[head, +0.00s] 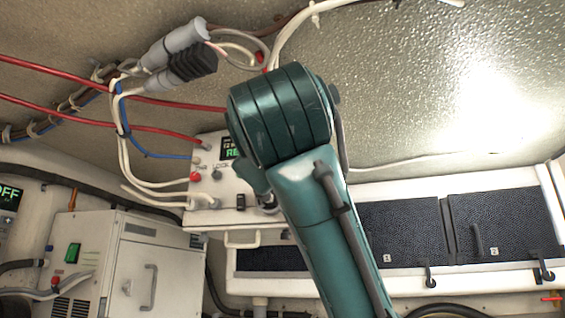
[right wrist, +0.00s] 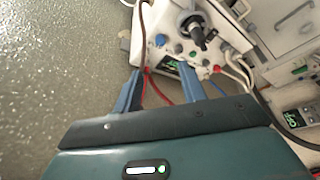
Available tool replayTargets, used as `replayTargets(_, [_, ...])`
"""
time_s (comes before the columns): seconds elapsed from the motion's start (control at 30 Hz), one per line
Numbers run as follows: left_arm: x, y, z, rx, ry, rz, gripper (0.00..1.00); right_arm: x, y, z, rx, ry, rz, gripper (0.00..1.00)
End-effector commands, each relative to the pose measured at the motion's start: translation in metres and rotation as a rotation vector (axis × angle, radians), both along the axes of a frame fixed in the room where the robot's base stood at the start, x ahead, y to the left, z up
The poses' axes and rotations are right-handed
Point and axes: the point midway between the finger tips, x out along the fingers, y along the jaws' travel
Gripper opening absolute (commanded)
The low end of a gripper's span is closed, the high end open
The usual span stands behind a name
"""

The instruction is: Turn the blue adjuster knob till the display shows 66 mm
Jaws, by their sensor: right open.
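The control box (head: 203,160) stands on a white ledge behind my right arm, which hides much of its face. Its display (head: 229,148) is partly covered; only the start of green text shows. In the right wrist view a blue knob (right wrist: 160,40) is on the panel, beyond my right gripper (right wrist: 160,69), whose two blue fingers are apart with no knob between them. The display (right wrist: 169,64) lies between the fingertips, unreadable there. My left gripper is in neither view.
A red knob (right wrist: 216,69) and a black-handled switch (right wrist: 195,32) share the panel. Red and white cables run close to the box. A white cabinet (head: 160,262) stands at lower left; dark locker doors (head: 403,232) lie right.

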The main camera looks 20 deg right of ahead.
Motion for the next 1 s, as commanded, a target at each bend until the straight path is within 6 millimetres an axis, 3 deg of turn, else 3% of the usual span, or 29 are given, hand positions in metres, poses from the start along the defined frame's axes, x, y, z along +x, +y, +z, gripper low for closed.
replayTargets(0.4, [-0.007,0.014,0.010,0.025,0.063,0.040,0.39,0.077,-0.025,0.026,0.001,0.005,-0.002,0.41])
replayTargets(0.6, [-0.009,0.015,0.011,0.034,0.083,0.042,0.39,0.104,-0.034,0.032,0.001,0.003,-0.001,0.41])
replayTargets(1.0, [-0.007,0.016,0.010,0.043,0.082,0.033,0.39,0.115,-0.037,0.033,0.000,0.002,0.001,0.41])
